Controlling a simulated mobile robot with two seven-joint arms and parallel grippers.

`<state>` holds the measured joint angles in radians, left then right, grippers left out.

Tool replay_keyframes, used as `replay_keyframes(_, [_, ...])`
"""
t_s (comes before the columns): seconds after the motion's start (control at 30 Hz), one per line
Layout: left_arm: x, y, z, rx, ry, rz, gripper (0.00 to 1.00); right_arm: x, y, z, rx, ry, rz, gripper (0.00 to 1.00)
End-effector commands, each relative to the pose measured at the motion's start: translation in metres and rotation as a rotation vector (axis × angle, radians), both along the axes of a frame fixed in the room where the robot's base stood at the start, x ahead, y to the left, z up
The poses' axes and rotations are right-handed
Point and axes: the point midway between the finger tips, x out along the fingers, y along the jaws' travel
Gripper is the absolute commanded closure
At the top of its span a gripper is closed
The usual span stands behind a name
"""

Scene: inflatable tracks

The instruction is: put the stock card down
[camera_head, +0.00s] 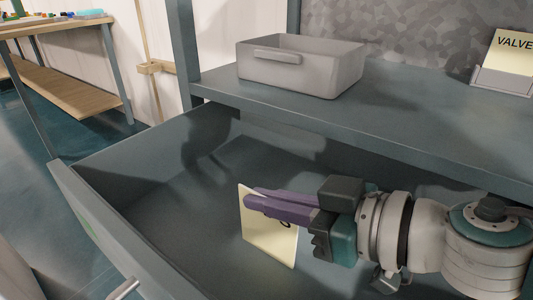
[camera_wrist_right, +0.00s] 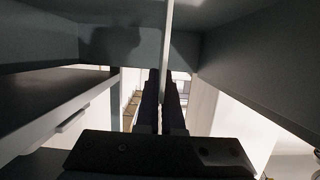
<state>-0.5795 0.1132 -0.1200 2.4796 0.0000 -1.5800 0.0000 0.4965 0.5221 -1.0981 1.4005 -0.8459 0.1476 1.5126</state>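The stock card (camera_head: 268,245) is a pale yellow, stiff card standing roughly upright over the open drawer (camera_head: 100,165). My right gripper (camera_head: 256,200) has purple fingers and is shut on the card, one finger in front and one behind. Part of a dark printed character shows beside the front finger; the rest is covered. In the right wrist view the card (camera_wrist_right: 166,40) is seen edge-on between the fingers (camera_wrist_right: 166,85). I cannot tell whether its lower edge touches the drawer floor. My left gripper is not in view.
A grey bin (camera_head: 310,75) stands on the shelf (camera_head: 400,120) above the drawer. A holder (camera_head: 500,82) with a "VALVE" card (camera_head: 508,55) stands at the shelf's right. The visible drawer floor is bare. A wooden table (camera_head: 50,25) with small items stands far left.

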Motion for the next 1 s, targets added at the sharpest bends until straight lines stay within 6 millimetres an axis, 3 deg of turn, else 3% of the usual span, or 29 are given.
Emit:
replay_keyframes(0.03, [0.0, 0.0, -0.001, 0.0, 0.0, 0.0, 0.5, 0.0, 0.0, -0.001, 0.001, 0.001, 0.0, 0.94])
replay_keyframes(0.3, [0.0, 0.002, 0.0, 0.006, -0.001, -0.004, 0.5, 0.0, 0.0, -0.001, 0.0, 0.0, 0.0, 0.66])
replay_keyframes(0.6, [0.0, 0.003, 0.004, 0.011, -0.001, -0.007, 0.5, -0.001, -0.002, 0.005, -0.001, 0.0, 0.0, 0.66])
replay_keyframes(1.0, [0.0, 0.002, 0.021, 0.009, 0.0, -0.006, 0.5, -0.037, -0.052, 0.023, -0.001, 0.002, -0.002, 0.66])
